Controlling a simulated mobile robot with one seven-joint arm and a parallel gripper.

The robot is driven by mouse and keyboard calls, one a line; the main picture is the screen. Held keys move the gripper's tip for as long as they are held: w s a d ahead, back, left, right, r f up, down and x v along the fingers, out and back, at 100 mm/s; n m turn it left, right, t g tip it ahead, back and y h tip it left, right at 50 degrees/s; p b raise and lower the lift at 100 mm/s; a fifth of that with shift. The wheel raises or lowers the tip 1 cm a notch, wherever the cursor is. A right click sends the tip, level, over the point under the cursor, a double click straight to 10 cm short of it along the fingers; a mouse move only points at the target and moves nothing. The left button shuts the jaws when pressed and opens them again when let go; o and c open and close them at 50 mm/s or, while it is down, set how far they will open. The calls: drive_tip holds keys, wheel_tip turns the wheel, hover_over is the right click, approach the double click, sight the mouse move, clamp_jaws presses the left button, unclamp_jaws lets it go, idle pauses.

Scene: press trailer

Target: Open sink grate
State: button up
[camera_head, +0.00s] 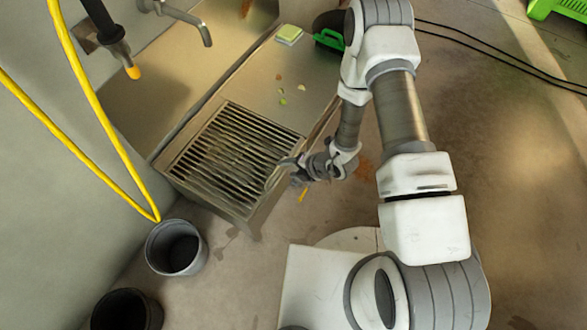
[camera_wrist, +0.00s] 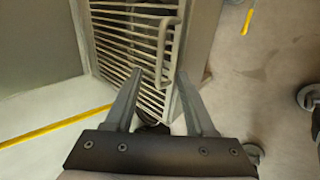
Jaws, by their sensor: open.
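The sink grate (camera_head: 232,152) is a square metal grid of parallel bars, lying flat in the steel sink frame (camera_head: 178,172). In the wrist view the grate (camera_wrist: 120,45) fills the upper left, with a bent metal handle (camera_wrist: 163,55) standing up along its right side. My gripper (camera_head: 292,165) is at the grate's right edge in the head view. In the wrist view my gripper (camera_wrist: 158,78) is open, its two fingers pointing up toward the handle. The handle's lower end appears between the fingertips; I cannot tell whether they touch it. Nothing is held.
A steel counter (camera_head: 262,75) with a green-yellow sponge (camera_head: 289,34) and small scraps adjoins the grate. A grey bucket (camera_head: 176,247) and a dark bucket (camera_head: 126,311) stand at lower left. A yellow hose (camera_head: 95,105) hangs at left. A tap (camera_head: 185,15) is above. Floor at right is mostly clear.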

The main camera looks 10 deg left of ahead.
sight(276, 170)
drive_tip(key=shift+b+x, duration=2.8)
drive_tip(key=shift+x, duration=1.6)
drive_tip(key=shift+s+a, duration=0.1)
drive_tip(key=shift+a+r, duration=0.15)
drive_tip(key=shift+a, duration=0.05)
clamp_jaws()
